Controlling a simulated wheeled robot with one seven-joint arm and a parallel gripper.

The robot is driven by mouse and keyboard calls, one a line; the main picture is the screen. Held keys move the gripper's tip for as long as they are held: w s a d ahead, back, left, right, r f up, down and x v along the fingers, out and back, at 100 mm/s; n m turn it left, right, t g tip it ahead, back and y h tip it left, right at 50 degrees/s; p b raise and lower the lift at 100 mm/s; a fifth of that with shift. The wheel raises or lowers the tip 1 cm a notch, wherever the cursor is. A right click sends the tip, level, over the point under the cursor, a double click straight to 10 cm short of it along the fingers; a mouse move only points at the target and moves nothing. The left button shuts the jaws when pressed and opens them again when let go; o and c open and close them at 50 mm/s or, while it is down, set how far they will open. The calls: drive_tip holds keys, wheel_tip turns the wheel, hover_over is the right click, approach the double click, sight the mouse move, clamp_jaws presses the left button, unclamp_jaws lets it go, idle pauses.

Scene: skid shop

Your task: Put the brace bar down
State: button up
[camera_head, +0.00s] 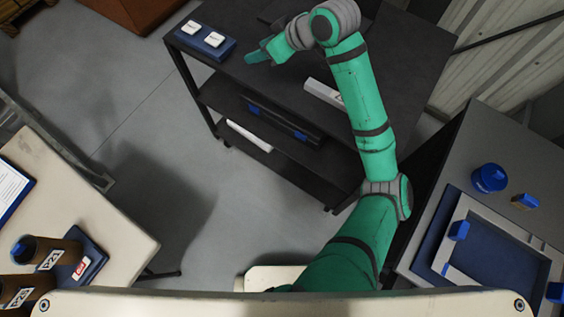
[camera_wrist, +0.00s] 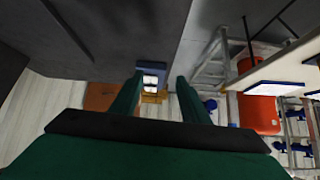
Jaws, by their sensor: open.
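A pale grey-white bar (camera_head: 323,93) with a dark mark near one end lies on the top of the black cart (camera_head: 405,60); it looks like the brace bar. My forearm passes over or beside its right end. My gripper (camera_head: 258,54) is above the cart's top, to the upper left of the bar and apart from it. In the wrist view my gripper (camera_wrist: 158,80) is open, with nothing held between its two green fingers. The bar cannot be made out in the wrist view.
A blue holder with two white blocks (camera_head: 206,40) sits at the cart's left corner. A pale bar (camera_head: 249,136) and a dark blue-clipped piece (camera_head: 282,122) are on lower levels. A grey bench (camera_head: 430,205) stands right, a pale table (camera_head: 75,190) left. Open floor lies between.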

drive_tip(key=a+f+m+t+y, duration=0.25)
drive_tip(key=a+m+t, duration=0.4)
drive_tip(key=a, duration=0.35)
drive_tip(key=s+d+f+m+t+h, duration=0.2)
drive_tip(key=s+d+f+m+h, duration=0.15)
drive_tip(key=s+f, duration=0.55)
drive_tip(key=s+d+f+m+t+h, duration=0.2)
drive_tip(key=s+d+f+m+h, duration=0.25)
drive_tip(key=s, duration=0.55)
drive_tip(key=s+d+n+h, duration=0.1)
drive_tip(key=s+d+n, duration=0.1)
drive_tip(key=s, duration=0.9)
drive_tip(key=s+d+n+h, duration=0.1)
drive_tip(key=s+d, duration=0.4)
drive_tip(key=s, duration=0.7)
drive_tip(key=shift+s+d+n, duration=0.15)
drive_tip(key=shift+s+n, duration=0.05)
drive_tip(key=shift+n, duration=0.25)
drive_tip(key=shift+w, duration=0.1)
